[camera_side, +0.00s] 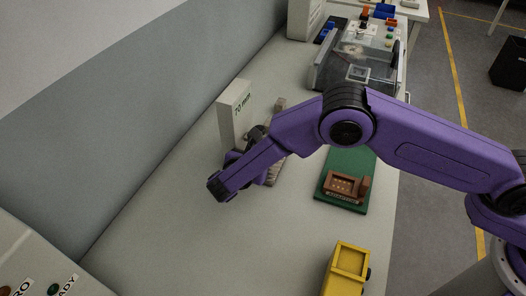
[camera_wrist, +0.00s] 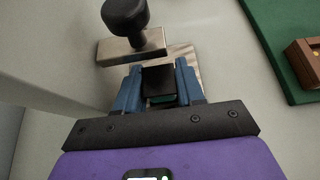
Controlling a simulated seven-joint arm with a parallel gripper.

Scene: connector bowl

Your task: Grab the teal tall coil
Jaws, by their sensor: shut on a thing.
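In the wrist view my gripper (camera_wrist: 159,82) has its two blue fingers on either side of a small block with a dark top. A strip of teal (camera_wrist: 161,100) shows at the near edge of this block, so I take it for the teal tall coil; most of its body is hidden. The fingers are shut on it. In the side view my gripper and the coil are mostly hidden behind my purple wrist, beside the white block marked 70 mm (camera_side: 235,112).
A metal block (camera_wrist: 128,50) with a black knob (camera_wrist: 125,14) stands just beyond the fingers. A green mat (camera_side: 351,166) holds a brown tray (camera_side: 342,187). A yellow bin (camera_side: 348,262) stands in front. A clear box (camera_side: 340,72) is farther back.

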